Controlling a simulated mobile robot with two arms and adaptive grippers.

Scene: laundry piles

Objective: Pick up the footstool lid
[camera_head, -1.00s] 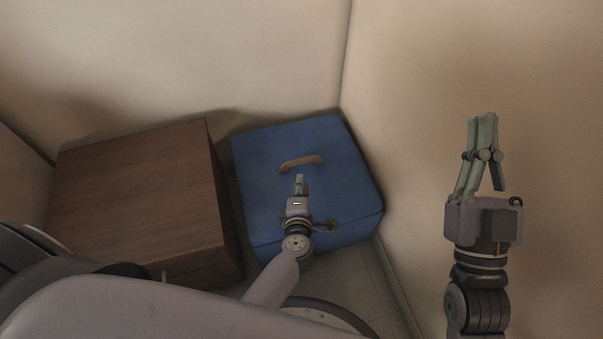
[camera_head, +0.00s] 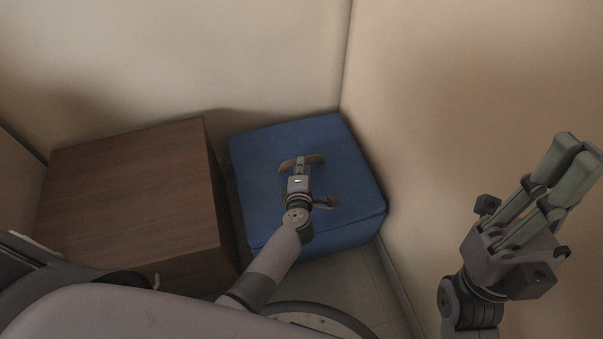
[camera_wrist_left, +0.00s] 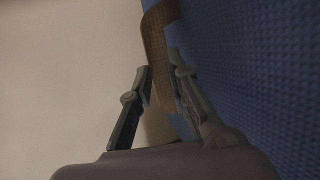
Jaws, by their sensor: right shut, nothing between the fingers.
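The lid lies flat on the footstool. My left gripper (camera_head: 302,161) is over the lid at the middle of the handle. In the left wrist view the open fingers (camera_wrist_left: 160,68) stand apart, one on each side of the handle (camera_wrist_left: 155,35), with a gap visible on the left. The blue lid fabric (camera_wrist_left: 260,70) fills the right side there. My right gripper (camera_head: 580,148) is shut and empty, raised at the right, well away from the footstool.
A brown wooden box (camera_head: 130,185) stands left of the footstool with a narrow gap between them. Beige walls (camera_head: 200,50) meet in a corner close behind and to the right of the footstool. A little bare floor (camera_head: 350,280) shows in front.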

